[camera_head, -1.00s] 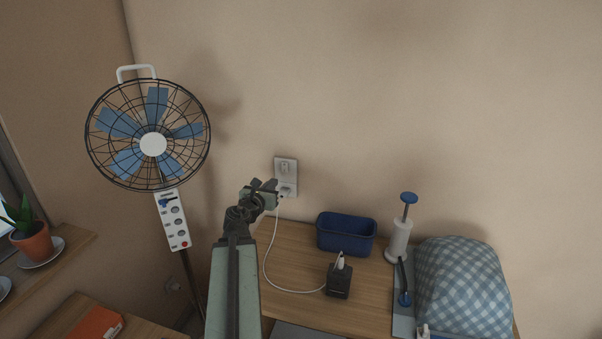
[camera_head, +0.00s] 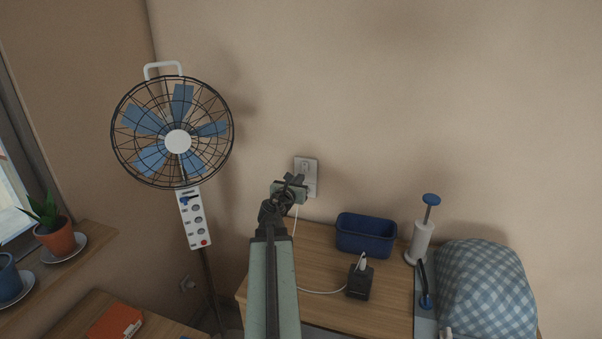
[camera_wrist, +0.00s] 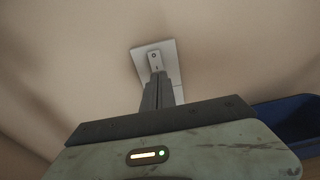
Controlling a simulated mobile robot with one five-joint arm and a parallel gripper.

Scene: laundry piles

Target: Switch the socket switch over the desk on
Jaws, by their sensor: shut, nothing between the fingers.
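The wall socket (camera_head: 311,168) is a light plate on the wall above the desk (camera_head: 328,255), with its lower left part hidden behind my gripper (camera_head: 294,181). In the wrist view the socket plate (camera_wrist: 158,60) shows straight ahead of my gripper (camera_wrist: 158,76), with a small raised switch piece (camera_wrist: 154,59) on it. My fingers are shut with nothing between them. Their tips overlap the lower part of the switch piece in the picture; I cannot tell whether they touch it. A white cable (camera_head: 320,292) runs down from behind my gripper to the desk.
A standing fan (camera_head: 174,135) is at the left. The wall around the socket is clear.

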